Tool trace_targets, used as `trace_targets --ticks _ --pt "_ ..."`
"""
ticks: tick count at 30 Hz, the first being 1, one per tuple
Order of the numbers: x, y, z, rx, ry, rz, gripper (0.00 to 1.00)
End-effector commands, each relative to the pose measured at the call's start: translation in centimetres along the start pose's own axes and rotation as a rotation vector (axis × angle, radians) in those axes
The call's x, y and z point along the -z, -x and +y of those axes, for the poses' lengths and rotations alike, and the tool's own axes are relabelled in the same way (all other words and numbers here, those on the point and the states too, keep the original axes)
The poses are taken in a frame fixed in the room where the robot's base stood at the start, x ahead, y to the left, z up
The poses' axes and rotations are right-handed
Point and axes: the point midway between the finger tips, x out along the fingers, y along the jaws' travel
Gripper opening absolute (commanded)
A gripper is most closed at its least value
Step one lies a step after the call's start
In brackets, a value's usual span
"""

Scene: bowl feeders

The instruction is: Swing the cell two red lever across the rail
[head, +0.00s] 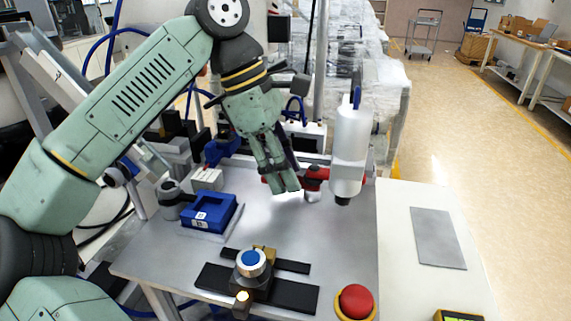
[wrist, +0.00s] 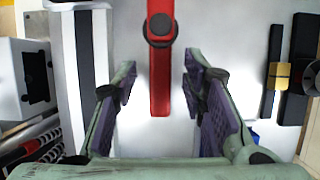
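The red lever (wrist: 160,85) runs down the middle of the wrist view, with a dark round pivot (wrist: 160,28) near its upper part. In the head view the red lever (head: 317,173) is partly hidden behind my gripper (head: 287,188) and beside a white cylinder (head: 350,150). My gripper is open; in the wrist view its two fingers (wrist: 160,78) stand apart on either side of the lever's near end, with gaps on both sides. I see no contact, and how high the fingers are over the lever is hard to tell.
Black rails (head: 290,294) with a brass block and a blue-topped knob (head: 251,261) lie at the table's front. A blue bin (head: 211,214) stands at left, a red emergency button (head: 356,301) at front right. The grey tabletop (head: 310,235) between is clear.

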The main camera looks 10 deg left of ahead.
Motion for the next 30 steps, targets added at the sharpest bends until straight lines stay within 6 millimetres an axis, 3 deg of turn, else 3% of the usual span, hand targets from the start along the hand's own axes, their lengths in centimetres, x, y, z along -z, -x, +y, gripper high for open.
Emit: trace_targets --ticks 7,24,30 --pt "0.02 -0.09 0.0 0.0 0.0 0.0 0.38" --pt "0.02 -0.06 0.02 0.0 0.0 0.0 0.0" --pt "0.02 -0.05 0.02 -0.001 0.0 0.0 0.0"
